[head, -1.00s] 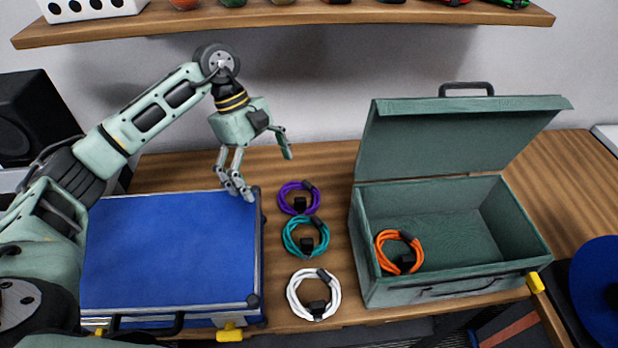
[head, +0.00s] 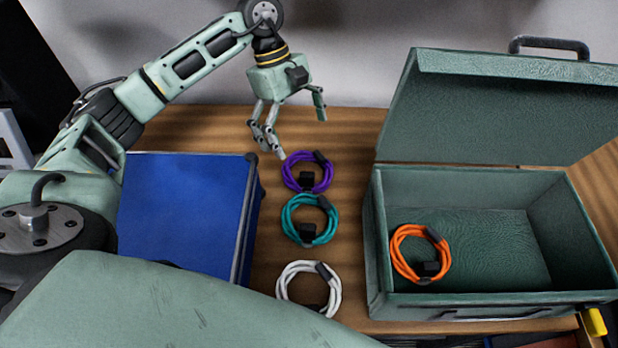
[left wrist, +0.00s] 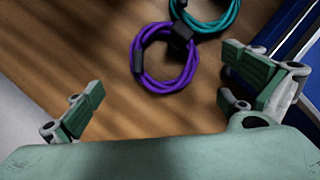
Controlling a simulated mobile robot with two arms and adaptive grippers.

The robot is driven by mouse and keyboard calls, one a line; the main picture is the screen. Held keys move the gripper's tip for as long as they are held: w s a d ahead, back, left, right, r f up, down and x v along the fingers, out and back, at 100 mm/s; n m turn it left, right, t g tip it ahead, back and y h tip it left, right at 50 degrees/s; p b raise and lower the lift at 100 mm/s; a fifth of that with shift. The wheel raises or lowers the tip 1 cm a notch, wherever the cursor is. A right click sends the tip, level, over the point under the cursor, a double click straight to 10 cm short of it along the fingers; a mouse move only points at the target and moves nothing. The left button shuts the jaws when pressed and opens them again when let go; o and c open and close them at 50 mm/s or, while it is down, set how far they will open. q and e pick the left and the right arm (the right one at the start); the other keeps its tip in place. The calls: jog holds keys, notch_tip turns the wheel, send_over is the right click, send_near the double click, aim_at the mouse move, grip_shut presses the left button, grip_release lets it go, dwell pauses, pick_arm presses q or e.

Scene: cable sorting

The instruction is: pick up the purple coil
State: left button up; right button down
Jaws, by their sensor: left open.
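The purple coil (head: 288,174) lies on the wooden table at the far end of a row of coils, with a black connector and strap on it. It also shows in the left wrist view (left wrist: 139,70), between and beyond the spread fingers. My left gripper (head: 298,136) is open and empty, above the table just behind the purple coil and apart from it. In the left wrist view the gripper (left wrist: 168,105) has its fingers wide apart. My right gripper is not in view.
A teal coil (head: 286,224) lies close in front of the purple one; a white coil (head: 283,283) is nearer. An orange coil (head: 398,262) is in the open green toolbox (head: 376,255) at right. A blue case (head: 190,210) stands at left. Bare table lies behind the coils.

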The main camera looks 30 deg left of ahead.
aim_at(306, 184)
pick_arm(q)
jog(key=shift+x, duration=0.85)
jog(key=x, duration=0.2)
jog(key=p+x, duration=0.1)
jog(key=x, duration=0.1)
jog(key=p+x, duration=0.1)
jog(key=x, duration=0.1)
jog(key=shift+s+a+f, duration=0.15)
jog(key=shift+a, duration=0.1)
jog(key=shift+d+f, duration=0.1)
jog(key=shift+f, duration=0.25)
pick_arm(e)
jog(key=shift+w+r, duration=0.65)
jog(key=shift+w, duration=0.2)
pick_arm(q)
jog(key=shift+c, duration=0.4)
jog(key=c, duration=1)
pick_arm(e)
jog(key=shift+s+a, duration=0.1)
